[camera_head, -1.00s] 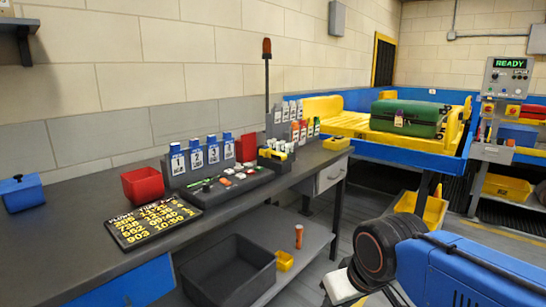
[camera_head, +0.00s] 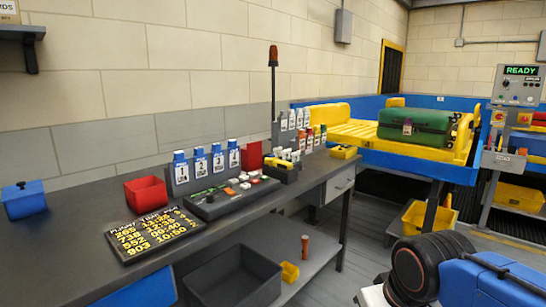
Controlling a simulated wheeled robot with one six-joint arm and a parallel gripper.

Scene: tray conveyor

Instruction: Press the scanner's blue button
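A grey control box (camera_head: 519,87) with a green READY display stands on a post at the far right, beside the yellow and blue conveyor. It has small knobs and buttons. I cannot make out a blue button on it, and I cannot tell for sure whether it is the scanner. A green suitcase (camera_head: 415,127) with a tag lies on the yellow conveyor bed (camera_head: 352,132). My blue and black arm comes in at the bottom right, well below and in front of the control box. My gripper's fingers do not show.
A dark workbench (camera_head: 82,240) runs along the left, with a red bin (camera_head: 147,194), a blue box (camera_head: 23,200), a flight board (camera_head: 155,235) and tag holders. A grey crate (camera_head: 232,280) sits on its lower shelf.

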